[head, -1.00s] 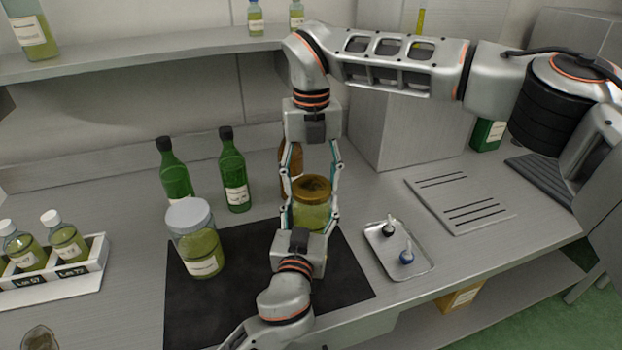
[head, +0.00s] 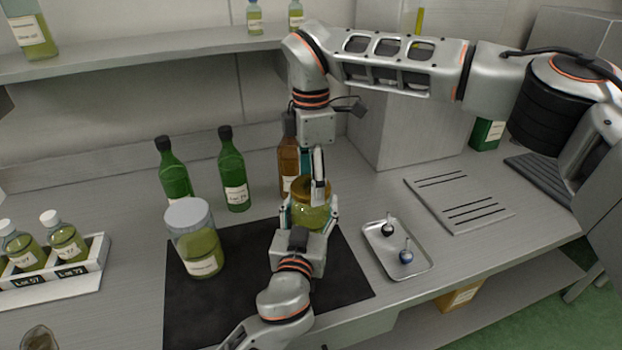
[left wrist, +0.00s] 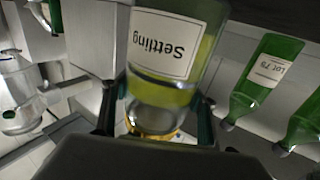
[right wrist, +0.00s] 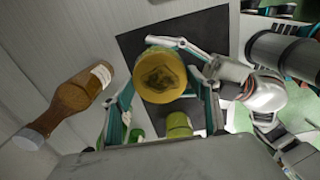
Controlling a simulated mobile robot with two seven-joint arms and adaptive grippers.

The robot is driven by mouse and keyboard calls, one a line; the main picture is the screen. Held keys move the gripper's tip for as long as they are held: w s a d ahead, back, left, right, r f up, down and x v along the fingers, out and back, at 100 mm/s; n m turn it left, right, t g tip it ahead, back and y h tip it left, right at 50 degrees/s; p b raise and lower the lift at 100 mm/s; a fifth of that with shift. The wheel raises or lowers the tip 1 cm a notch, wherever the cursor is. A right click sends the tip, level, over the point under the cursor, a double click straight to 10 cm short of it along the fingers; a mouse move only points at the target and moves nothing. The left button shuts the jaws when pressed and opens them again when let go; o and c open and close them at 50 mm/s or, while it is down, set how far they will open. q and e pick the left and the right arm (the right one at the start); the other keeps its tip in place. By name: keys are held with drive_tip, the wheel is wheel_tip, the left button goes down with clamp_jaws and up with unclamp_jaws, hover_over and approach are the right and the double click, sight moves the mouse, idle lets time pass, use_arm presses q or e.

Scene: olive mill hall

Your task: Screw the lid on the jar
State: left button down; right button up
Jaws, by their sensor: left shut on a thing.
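The jar (head: 309,217) of yellow-green liquid has a gold-brown lid (head: 311,188) on its top. My left gripper (head: 307,222) is shut around the jar's body from the front. In the left wrist view the jar (left wrist: 170,50) appears upside down with a "Settling" label. My right gripper (head: 317,190) points down from above, with one finger in front of the lid. In the right wrist view its fingers are on either side of the lid (right wrist: 160,76). Whether they touch it is unclear.
A second jar (head: 199,240) with a pale lid stands on the black mat (head: 235,310). Green bottles (head: 234,170) and a brown bottle (head: 288,165) stand behind. A small tray (head: 385,262) lies to the right; a vial rack (head: 60,280) is at left.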

drive_tip(key=o, duration=0.3)
wheel_tip(320, 180, up, 12)
idle(0.6)
use_arm(q)
drive_tip(key=c, duration=0.7)
unclamp_jaws()
drive_tip(key=shift+o, duration=0.2)
